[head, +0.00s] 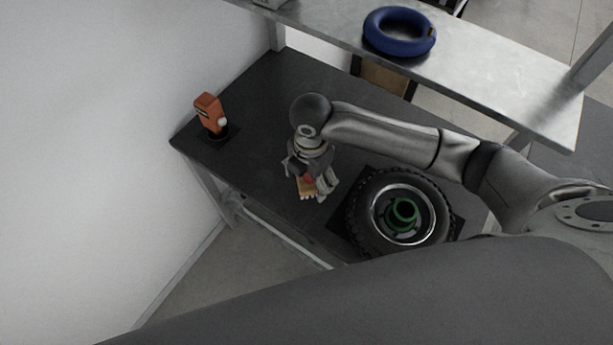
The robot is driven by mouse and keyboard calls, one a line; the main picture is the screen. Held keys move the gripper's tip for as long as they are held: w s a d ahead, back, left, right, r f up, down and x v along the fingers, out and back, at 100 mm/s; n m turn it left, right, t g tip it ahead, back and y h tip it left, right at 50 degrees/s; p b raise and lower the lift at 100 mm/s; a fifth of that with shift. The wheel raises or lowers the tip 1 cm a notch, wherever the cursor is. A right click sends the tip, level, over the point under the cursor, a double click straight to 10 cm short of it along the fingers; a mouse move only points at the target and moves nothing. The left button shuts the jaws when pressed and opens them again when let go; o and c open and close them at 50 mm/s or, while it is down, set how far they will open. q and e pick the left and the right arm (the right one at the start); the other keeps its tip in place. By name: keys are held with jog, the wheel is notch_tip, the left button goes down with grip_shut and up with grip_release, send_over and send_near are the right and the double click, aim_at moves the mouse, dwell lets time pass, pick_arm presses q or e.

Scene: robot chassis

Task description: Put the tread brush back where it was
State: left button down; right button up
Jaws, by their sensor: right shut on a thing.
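The tread brush (307,187) shows a tan wooden body, a bit of red and pale bristles along its lower edge. My right gripper (315,178) is shut on it, over the front part of the dark table, left of the tire. The gripper's fingers hide part of the brush. I cannot tell whether the brush touches the table top. My left gripper is not in view.
A black tire (357,217) with a green hub piece (403,214) lies on a dark mat at the table's right. An orange device (209,112) stands at the left corner. A blue ring (399,31) lies on the metal shelf (500,75) above. Dark table (262,100) is clear behind the gripper.

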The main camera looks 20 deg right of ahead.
jog(key=w+f, duration=0.1)
jog(key=f, duration=0.1)
jog(key=w+f, duration=0.2)
jog(key=shift+w+d, duration=0.1)
jog(key=shift+d, duration=0.1)
jog(key=shift+w+f, duration=0.15)
jog(key=shift+f, duration=1.6)
jog(key=shift+f, duration=0.2)
jog(key=o, duration=1)
notch_tip(320, 180, up, 12)
jog(key=shift+r, duration=0.2)
